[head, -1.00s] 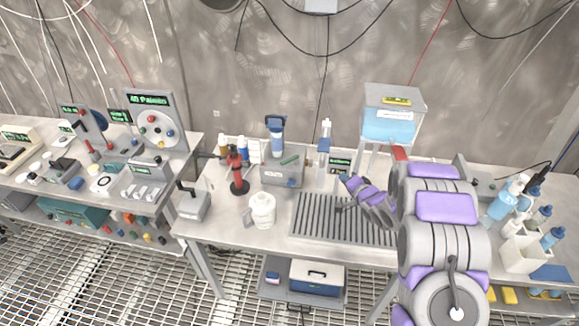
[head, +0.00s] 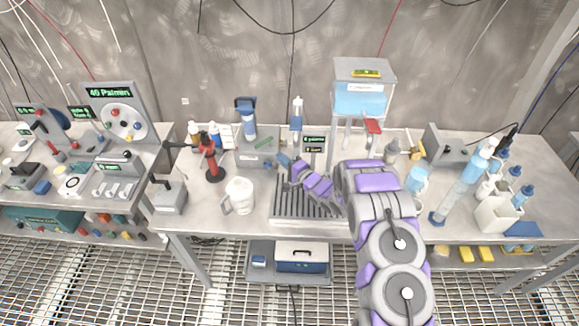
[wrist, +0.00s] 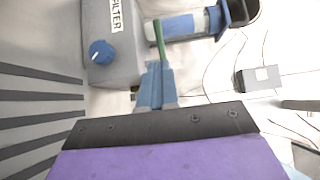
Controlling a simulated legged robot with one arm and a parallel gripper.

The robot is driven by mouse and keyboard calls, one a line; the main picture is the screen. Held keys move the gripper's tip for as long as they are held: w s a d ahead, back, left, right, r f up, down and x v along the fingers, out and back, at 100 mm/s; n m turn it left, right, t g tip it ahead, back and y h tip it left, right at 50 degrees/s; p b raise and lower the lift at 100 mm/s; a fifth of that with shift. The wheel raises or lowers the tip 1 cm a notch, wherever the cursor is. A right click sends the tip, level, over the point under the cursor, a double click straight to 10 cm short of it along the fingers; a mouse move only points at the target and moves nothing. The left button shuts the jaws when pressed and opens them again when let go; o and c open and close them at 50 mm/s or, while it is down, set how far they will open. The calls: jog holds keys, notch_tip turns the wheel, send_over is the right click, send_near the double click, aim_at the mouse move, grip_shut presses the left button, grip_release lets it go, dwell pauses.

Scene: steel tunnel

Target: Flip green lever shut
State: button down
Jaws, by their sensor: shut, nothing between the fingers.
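The green lever (head: 264,141) is a thin stick on top of the grey filter box (head: 252,158) at the back middle of the bench. In the wrist view the lever (wrist: 159,40) stands out from the edge of the grey box (wrist: 111,68), which has a FILTER label and a blue knob (wrist: 101,52). My gripper (head: 283,160) is shut and empty beside the box's right side. In the wrist view its fingertips (wrist: 155,72) overlap the near end of the lever; I cannot tell whether they touch it.
A ribbed drain tray (head: 300,217) lies under my arm. A blue-and-white cylinder (head: 296,118) and a raised water tank (head: 361,98) stand behind.

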aim_at(263, 144)
jog(key=x, duration=0.4)
jog(key=a+b+x, duration=0.1)
jog(key=x, duration=0.1)
jog(key=shift+s+a+f, duration=0.1)
jog(key=shift+s+f, duration=0.1)
jog(key=shift+w+a, duration=0.15)
jog(key=shift+w, duration=0.15)
jog(key=shift+w+r, duration=0.1)
jog(key=shift+w, duration=0.3)
